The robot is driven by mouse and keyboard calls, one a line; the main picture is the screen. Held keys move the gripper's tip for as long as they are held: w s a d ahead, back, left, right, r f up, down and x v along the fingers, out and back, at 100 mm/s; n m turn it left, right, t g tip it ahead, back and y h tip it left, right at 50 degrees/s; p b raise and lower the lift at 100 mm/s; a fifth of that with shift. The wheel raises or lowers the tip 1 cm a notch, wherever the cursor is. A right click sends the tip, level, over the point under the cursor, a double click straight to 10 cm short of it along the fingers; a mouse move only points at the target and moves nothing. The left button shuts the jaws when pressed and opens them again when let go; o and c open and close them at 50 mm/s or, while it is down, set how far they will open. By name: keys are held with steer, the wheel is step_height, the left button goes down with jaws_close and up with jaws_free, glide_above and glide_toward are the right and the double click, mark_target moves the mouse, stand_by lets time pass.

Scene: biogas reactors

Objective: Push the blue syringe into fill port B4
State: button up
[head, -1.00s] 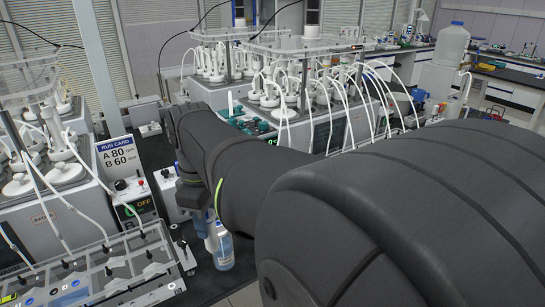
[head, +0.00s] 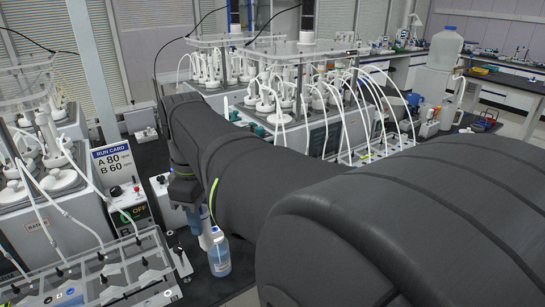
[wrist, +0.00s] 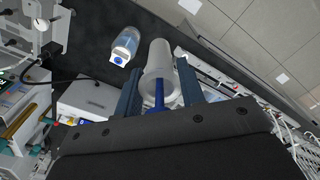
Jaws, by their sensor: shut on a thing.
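My gripper (wrist: 157,88) is shut on the syringe, which lies between its two blue-grey fingers in the wrist view. The syringe has a wide pale barrel (wrist: 158,60) and a blue plunger part (wrist: 159,95) toward the palm. In the head view my gripper (head: 196,217) points down at the end of the dark arm, beside the run card. A small white part below the fingers may be the syringe, but I cannot be sure. I cannot make out fill port B4 in either view.
A bottle of blue liquid (head: 219,256) stands just right of the gripper. A run card (head: 115,165) reads A 80, B 60. A clear-topped rack (head: 110,272) fills the lower left. Reactors with white tubes (head: 55,185) stand left; more stand behind the arm. A large jug (head: 444,50) is at the back right.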

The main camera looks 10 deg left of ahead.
steer(key=shift+a, duration=0.1)
steer(key=s+a+n, duration=0.3)
steer(key=a, duration=1.2)
steer(key=s+a+f+n, duration=0.1)
steer(key=s+a+f, duration=0.2)
steer(key=s+a, duration=0.2)
steer(key=s+a+f+n, duration=0.2)
steer(key=s+a+f, duration=0.2)
steer(key=a, duration=0.6)
steer(key=shift+s+a+f, duration=0.15)
steer(key=shift+s+a, duration=0.15)
steer(key=shift+s, duration=0.05)
steer(key=shift+f, duration=1)
stand_by(0.9)
stand_by(0.3)
steer(key=o, duration=1)
